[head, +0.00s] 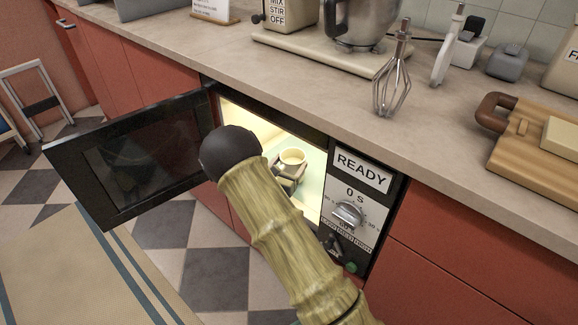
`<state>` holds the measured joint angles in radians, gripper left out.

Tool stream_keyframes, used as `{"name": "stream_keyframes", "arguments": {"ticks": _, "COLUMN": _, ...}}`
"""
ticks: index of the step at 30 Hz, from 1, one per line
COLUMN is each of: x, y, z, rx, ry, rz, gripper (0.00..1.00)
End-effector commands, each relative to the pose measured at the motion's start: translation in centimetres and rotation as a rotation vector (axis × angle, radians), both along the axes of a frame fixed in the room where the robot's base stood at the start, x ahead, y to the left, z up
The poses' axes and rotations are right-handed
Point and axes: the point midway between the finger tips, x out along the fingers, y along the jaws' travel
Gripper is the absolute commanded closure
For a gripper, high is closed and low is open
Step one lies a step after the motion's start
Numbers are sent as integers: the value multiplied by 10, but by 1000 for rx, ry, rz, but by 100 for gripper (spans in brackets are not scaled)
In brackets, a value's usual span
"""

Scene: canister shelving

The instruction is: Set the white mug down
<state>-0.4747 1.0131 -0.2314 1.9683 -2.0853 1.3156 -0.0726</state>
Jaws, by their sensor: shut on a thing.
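The white mug (293,157) is inside the lit microwave, looking cream in the warm light. My gripper (288,172) is at the mug's near side, inside the cavity, and is shut on it. My arm comes in from the bottom and its dark rounded joint covers the left part of the opening. I cannot tell whether the mug's base touches the microwave floor (312,198).
The microwave door (135,155) stands wide open to the left. The control panel (350,205) reads READY and 0 S. The counter (300,75) above holds a mixer, a whisk (393,80) and a cutting board (535,150). A stool stands at far left.

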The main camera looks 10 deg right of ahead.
Motion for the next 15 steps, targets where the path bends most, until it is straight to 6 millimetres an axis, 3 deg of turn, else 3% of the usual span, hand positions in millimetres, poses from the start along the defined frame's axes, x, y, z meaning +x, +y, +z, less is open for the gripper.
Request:
{"name": "stream_keyframes", "arguments": {"ticks": 5, "x": 0, "y": 0, "z": -1, "rx": -1, "ry": -3, "rz": 1, "gripper": 68}}
{"name": "stream_keyframes", "arguments": {"ticks": 6, "x": 0, "y": 1, "z": -2, "rx": 0, "ry": 0, "rz": 1, "gripper": 25}}
{"name": "stream_keyframes", "arguments": {"ticks": 9, "x": 0, "y": 1, "z": -2, "rx": 0, "ry": 0, "rz": 1, "gripper": 7}}
{"name": "stream_keyframes", "arguments": {"ticks": 15, "x": 0, "y": 1, "z": -2, "rx": 0, "ry": 0, "rz": 1, "gripper": 7}}
